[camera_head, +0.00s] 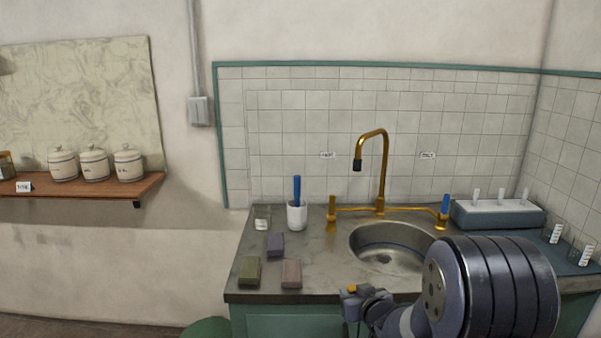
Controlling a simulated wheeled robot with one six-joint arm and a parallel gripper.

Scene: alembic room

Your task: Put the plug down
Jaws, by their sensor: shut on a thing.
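My gripper (362,293) is at the lower middle, in front of the counter's front edge and left of my arm's large dark joint. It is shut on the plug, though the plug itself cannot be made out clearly. A small brass-yellow piece shows at the gripper's tip; I cannot tell whether it is part of the plug or of the gripper. The round steel sink (362,243) lies behind the gripper, with a dark drain area at its bottom. My arm hides the sink's right front.
The counter (325,260) holds three soap-like blocks (275,244) and a white cup (297,216) with a blue-handled tool at left. A brass tap (383,170) stands behind the sink. A blue-grey rack (495,215) and small labelled glasses (556,234) are at right.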

